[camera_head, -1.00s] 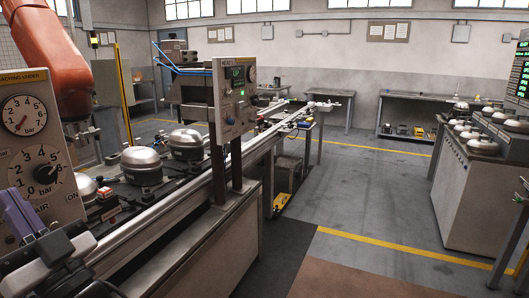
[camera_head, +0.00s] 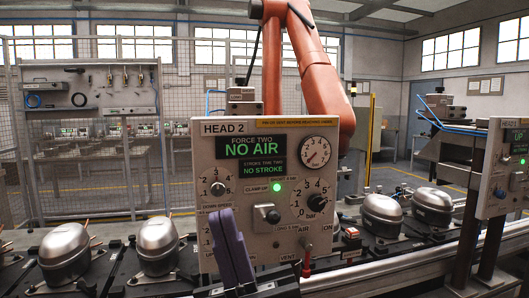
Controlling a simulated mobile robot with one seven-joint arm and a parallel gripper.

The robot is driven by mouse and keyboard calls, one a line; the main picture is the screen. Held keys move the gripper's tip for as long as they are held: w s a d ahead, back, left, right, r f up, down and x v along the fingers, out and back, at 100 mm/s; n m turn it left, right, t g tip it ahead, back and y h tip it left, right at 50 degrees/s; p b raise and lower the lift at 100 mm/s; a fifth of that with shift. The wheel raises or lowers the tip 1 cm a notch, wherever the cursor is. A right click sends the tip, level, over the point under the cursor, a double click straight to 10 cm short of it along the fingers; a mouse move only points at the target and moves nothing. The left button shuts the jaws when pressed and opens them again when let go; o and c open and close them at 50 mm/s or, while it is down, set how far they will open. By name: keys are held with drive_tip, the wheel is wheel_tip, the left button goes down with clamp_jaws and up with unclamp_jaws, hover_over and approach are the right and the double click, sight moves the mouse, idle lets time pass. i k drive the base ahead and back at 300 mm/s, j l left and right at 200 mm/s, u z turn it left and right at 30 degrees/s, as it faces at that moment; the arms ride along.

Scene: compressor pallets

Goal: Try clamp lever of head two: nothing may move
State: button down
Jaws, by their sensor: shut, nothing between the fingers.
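The head two panel (camera_head: 288,235) faces me, with displays reading NO AIR and NO STROKE. A green lamp (camera_head: 278,188) beside the words CLAMP-UP is lit. Below it is a metal plate with a small dark lever (camera_head: 272,216), likely the clamp lever; its exact position is hard to tell. My gripper (camera_head: 227,214), with purple fingers, is shut and empty. It points up in front of the panel's lower left, left of the lever, and covers part of the left dial markings. Whether it touches the panel is not clear.
A red-handled air valve (camera_head: 306,264) hangs at the panel's lower edge, marked AIR ON and VENT. Steel compressor domes stand left (camera_head: 158,246) and right (camera_head: 382,217) along the line. A second panel (camera_head: 508,165) stands at right. An orange robot arm (camera_head: 318,80) rises behind.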

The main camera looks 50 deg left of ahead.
sight(273, 217)
drive_tip(key=u, duration=1.3)
